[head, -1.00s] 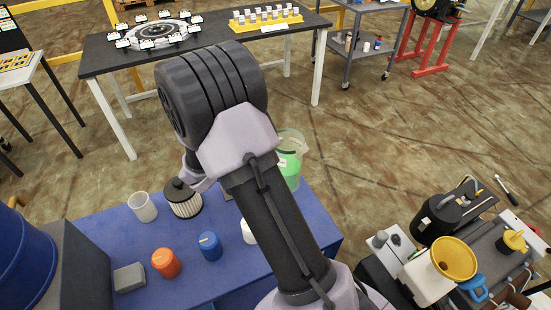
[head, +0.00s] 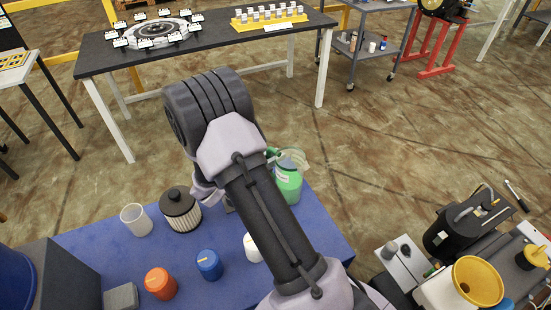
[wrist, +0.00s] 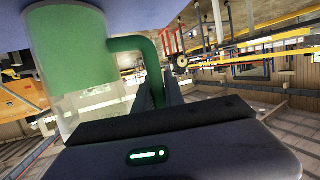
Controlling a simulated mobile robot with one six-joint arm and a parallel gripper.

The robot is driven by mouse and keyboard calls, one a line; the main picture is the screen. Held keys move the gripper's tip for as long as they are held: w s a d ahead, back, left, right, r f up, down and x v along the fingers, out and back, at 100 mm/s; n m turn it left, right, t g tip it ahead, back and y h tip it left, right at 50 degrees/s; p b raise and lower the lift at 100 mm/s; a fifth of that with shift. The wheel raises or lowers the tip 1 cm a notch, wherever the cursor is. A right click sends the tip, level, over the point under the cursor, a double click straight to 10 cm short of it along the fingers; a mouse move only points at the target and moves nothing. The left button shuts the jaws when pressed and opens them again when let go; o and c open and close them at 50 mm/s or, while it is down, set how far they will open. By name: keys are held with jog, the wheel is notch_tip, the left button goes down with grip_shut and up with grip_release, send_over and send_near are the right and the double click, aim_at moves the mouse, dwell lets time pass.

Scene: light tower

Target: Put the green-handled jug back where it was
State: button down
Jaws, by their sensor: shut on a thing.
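The jug (head: 288,183) is clear with green liquid inside and a green handle (head: 270,152). In the head view it is at the far right edge of the blue bench, partly behind my arm. In the wrist view the jug (wrist: 68,50) fills the upper left, upside down in the picture. Its green handle (wrist: 130,43) bends down between the jaws of my gripper (wrist: 160,88), which is shut on it. My arm hides the gripper in the head view. The jug's base is close to the blue surface; I cannot tell whether it touches.
The blue bench (head: 95,245) holds a clear cup (head: 137,220), a black-topped filter (head: 181,210), and orange (head: 160,284), blue (head: 209,264) and white (head: 251,248) capped pieces. A cart with a yellow funnel (head: 478,281) stands at right. Floor is open beyond the bench.

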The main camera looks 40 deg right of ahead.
jog(key=c, duration=1.4)
grip_release()
jog(key=r+p+v, duration=0.1)
jog(key=p+v, duration=0.2)
jog(key=v, duration=0.9)
jog(key=s+a+r+n+g+y, duration=0.2)
jog(key=s+r+g+y, duration=0.2)
jog(key=s+r+y, duration=0.65)
jog(key=s+a+r+n+t+y, duration=0.3)
jog(key=s+a+r+n, duration=0.1)
jog(key=a, duration=0.3)
jog(key=s+a+r+n+t+y, duration=0.3)
jog(key=s+a+r+n+t, duration=0.1)
jog(key=a, duration=0.4)
jog(key=shift+s+r+n+t, duration=0.3)
jog(key=shift+s+r+n, duration=0.2)
jog(key=shift+n, duration=0.3)
